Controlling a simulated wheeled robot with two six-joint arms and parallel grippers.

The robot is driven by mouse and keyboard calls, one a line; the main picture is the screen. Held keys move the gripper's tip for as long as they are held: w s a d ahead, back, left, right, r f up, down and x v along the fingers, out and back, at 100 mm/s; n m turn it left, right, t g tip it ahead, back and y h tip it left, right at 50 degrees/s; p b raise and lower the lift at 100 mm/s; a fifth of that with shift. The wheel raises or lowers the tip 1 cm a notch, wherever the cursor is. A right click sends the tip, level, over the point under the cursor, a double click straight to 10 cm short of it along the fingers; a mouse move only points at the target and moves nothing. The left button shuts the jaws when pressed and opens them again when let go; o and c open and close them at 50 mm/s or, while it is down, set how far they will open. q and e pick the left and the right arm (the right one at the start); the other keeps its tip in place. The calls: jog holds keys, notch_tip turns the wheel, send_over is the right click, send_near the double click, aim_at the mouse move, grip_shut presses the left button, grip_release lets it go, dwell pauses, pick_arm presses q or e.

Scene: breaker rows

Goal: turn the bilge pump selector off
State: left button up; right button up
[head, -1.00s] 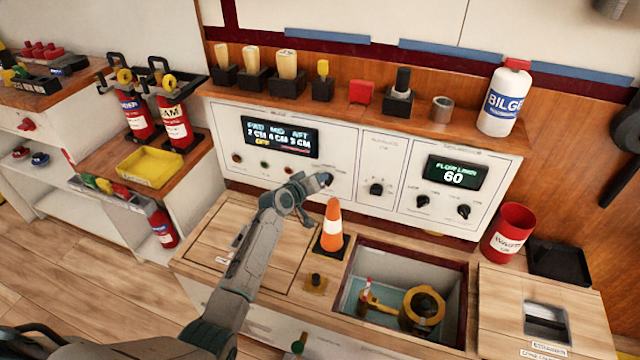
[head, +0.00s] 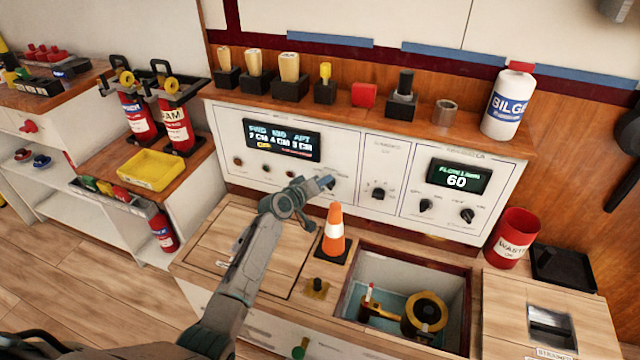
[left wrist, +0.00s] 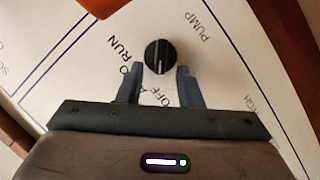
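The bilge pump selector is a round black knob (left wrist: 160,57) on the white panel, seen in the left wrist view. Its white mark points down the picture, towards the OFF print. RUN and PUMP prints sit around it. My left gripper (left wrist: 157,72) is open, its two fingertips either side of the knob's lower part with narrow gaps. I cannot tell how far they are from the panel. In the head view my left gripper (head: 327,183) is in front of the white control panel (head: 345,160) and hides the knob. My right gripper is not in view.
An orange cone (head: 333,230) stands just below the gripper. An open hatch (head: 463,300) with a yellow and black pump (head: 425,312) lies to its right. Other dark knobs (head: 377,193) sit right on the panel. A red bin (head: 511,240) stands further right.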

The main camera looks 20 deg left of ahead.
pick_arm(q)
jog(key=shift+s, duration=0.1)
